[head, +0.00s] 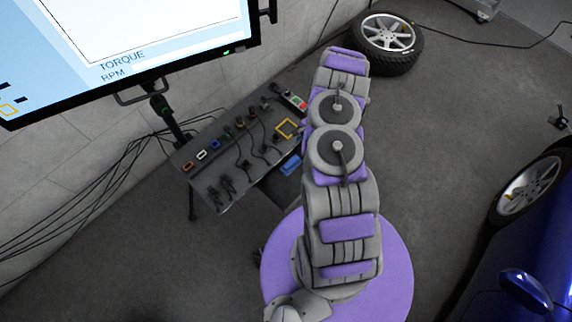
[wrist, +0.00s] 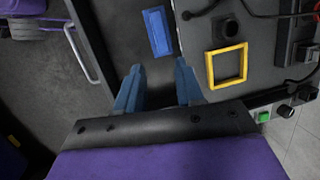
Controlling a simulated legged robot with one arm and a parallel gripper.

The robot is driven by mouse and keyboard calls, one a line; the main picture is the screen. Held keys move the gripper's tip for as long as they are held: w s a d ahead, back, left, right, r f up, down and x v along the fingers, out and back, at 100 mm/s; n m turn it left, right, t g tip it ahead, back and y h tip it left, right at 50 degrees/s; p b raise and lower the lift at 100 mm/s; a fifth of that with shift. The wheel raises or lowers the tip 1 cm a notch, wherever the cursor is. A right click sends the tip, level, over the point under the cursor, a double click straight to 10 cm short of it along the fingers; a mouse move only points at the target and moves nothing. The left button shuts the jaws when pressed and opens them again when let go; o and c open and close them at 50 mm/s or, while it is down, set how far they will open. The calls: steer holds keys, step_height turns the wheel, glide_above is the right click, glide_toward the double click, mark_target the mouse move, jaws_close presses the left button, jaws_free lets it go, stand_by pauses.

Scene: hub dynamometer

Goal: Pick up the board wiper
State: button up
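A blue rectangular block, which looks like the board wiper (wrist: 157,31), lies on a dark surface beside the grey panel in the wrist view. In the head view a blue block (head: 291,165) shows at the panel's lower right edge, close to my arm. My gripper (wrist: 159,66) is open, with its two blue-grey fingers apart and nothing between them. The wiper lies just ahead of the fingertips, roughly in line with the gap, and looks apart from them. In the head view my arm hides the gripper.
The grey panel (head: 225,180) carries connectors, cables and a yellow square frame (wrist: 227,65). A green button (wrist: 264,116) and knobs are at its edge. A large screen (head: 130,40) stands behind. A loose wheel (head: 387,40) and a blue car (head: 530,260) are right.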

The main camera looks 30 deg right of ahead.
steer(key=b, duration=0.2)
glide_toward(293, 162)
steer(key=a+f, duration=0.1)
steer(key=a+f+b, duration=0.1)
steer(key=f, duration=0.1)
steer(key=shift+w+f, duration=0.1)
steer(key=shift+w, duration=0.15)
steer(key=shift+a+f, duration=0.1)
steer(key=shift+f, duration=0.15)
steer(key=shift+d+f+b, duration=0.35)
steer(key=shift+d, duration=0.05)
steer(key=b+x, duration=0.1)
steer(key=x, duration=0.3)
steer(key=shift+a+f+b, duration=0.15)
steer(key=shift+f+b, duration=0.1)
steer(key=shift+b, duration=0.15)
steer(key=shift+a+f, duration=0.1)
steer(key=shift+a, duration=0.2)
steer(key=shift+d, duration=0.1)
steer(key=shift+d+f, duration=0.1)
steer(key=shift+d, duration=0.2)
